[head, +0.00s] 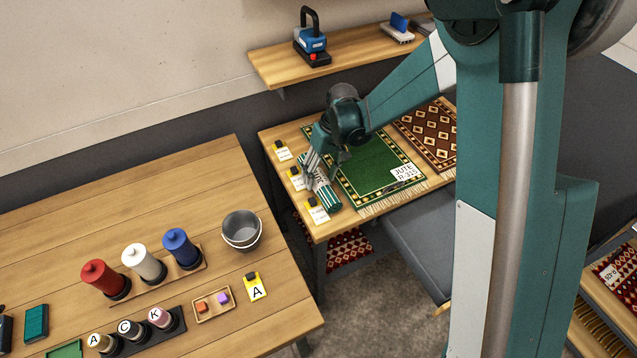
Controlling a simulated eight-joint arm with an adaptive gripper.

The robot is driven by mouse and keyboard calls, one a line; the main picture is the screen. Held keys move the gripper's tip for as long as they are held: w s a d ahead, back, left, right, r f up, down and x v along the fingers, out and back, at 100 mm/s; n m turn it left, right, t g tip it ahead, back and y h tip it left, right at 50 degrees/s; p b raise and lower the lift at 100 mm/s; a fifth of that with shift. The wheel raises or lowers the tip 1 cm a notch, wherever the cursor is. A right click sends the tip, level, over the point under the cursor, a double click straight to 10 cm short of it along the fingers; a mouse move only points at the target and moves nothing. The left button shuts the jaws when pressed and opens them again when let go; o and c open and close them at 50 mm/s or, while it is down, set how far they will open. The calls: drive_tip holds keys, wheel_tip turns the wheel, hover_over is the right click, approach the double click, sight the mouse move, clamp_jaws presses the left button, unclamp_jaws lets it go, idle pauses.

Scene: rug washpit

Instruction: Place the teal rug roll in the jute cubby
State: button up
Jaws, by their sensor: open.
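The teal rug roll (328,197), striped with white, lies on the wooden table at the left edge of a green rug. My gripper (316,170) is open, pointing down at the far part of the roll and partly hiding it. I cannot tell whether the fingers touch the roll or straddle it. A white tag reading JUTE (404,173) lies on the near right corner of the green rug (372,165). I cannot make out a cubby marked jute.
Several yellow-and-white cards (317,209) line the table's left edge. A red patterned rug (430,135) lies right of the green one. A shelf (350,57) hangs behind. The left table holds bottles, jars and a grey bucket (242,230). My column blocks the right side.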

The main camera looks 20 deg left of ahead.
sight(320, 176)
drive_tip(key=shift+f, duration=0.4)
drive_tip(key=c, duration=1.1)
drive_tip(key=shift+c, duration=0.2)
drive_tip(key=shift+s+a+r+p+v, duration=0.1)
drive_tip(key=shift+s+a+p+v, duration=0.15)
drive_tip(key=shift+v, duration=1.4)
drive_tip(key=shift+s+a+r+p+v, duration=0.1)
drive_tip(key=shift+s+a+p+v, duration=0.15)
drive_tip(key=shift+v, duration=1.4)
drive_tip(key=shift+s+a+r+p+v, duration=0.1)
drive_tip(key=shift+s+a+p+v, duration=0.15)
drive_tip(key=shift+v, duration=1.4)
drive_tip(key=shift+f, duration=0.15)
